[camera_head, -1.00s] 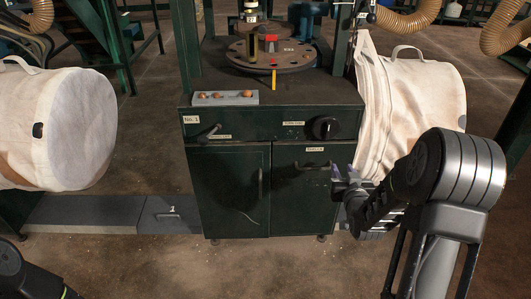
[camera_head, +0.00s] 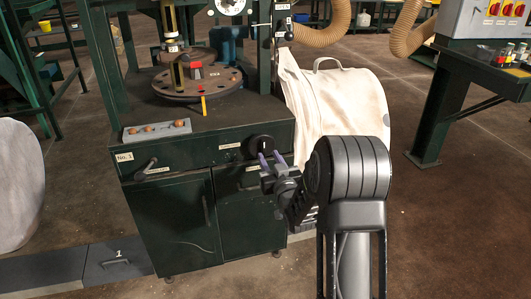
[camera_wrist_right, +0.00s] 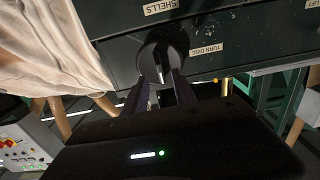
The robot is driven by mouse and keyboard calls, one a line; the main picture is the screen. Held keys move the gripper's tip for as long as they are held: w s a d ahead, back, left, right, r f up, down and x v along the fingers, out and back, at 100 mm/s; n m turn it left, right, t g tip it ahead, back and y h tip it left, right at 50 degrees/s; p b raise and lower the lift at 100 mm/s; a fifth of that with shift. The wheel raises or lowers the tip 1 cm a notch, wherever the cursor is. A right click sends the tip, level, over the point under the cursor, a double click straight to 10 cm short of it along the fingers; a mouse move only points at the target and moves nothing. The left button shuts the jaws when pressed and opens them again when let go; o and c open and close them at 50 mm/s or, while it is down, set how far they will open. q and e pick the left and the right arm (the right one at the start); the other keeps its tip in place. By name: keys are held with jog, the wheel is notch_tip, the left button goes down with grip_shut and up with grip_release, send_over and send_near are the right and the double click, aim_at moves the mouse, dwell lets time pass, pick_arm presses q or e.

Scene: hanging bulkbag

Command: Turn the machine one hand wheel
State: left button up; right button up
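The machine (camera_head: 160,235) labelled No.1 is a dark green cabinet with a round disc (camera_head: 197,84) on top. A black round hand wheel (camera_head: 261,144) with a raised bar is on its front, at the right. It also shows in the right wrist view (camera_wrist_right: 160,50), beside a TURN DISC label. My right gripper (camera_head: 270,155) is open, its two purple fingers apart and pointing at the wheel. In the right wrist view the fingertips (camera_wrist_right: 161,78) are close in front of the wheel; contact cannot be told. My left gripper is out of view.
A small crank lever (camera_head: 146,168) is at the left of the cabinet front. A grey tray (camera_head: 157,130) with brown pieces lies on top. A white bulk bag (camera_head: 340,105) stands right behind the machine. A control box (camera_head: 484,18) is at the upper right.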

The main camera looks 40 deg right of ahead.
aim_at(264, 148)
jog(key=x, duration=0.4)
jog(key=shift+c, duration=0.5)
grip_shut()
